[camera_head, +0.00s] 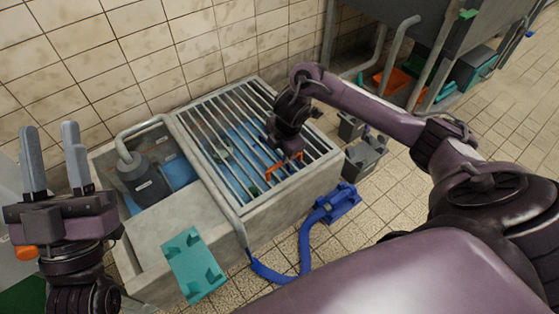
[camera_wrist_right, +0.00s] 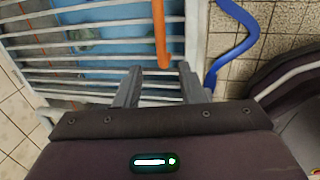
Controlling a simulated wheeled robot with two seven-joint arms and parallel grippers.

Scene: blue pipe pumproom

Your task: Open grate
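The grate (camera_head: 217,135), a frame of pale metal bars, lies flat over the right part of a concrete basin. Its bars also fill the upper left of the right wrist view (camera_wrist_right: 60,73). An orange handle (camera_head: 283,167) sits near the grate's front right side. My right gripper (camera_head: 288,152) is just above the handle. In the right wrist view its two fingers are apart, with the end of the orange handle (camera_wrist_right: 160,35) in line with the gap between them; contact cannot be told. My left gripper (camera_head: 55,150) is open and empty, fingers up, left of the basin.
The concrete basin (camera_head: 180,213) holds a dark pump (camera_head: 145,180) at its left. A teal block (camera_head: 193,264) leans at its front. A blue hose (camera_head: 304,245) runs on the floor to a blue fitting (camera_head: 338,203). Grey containers (camera_head: 365,155) stand at the right.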

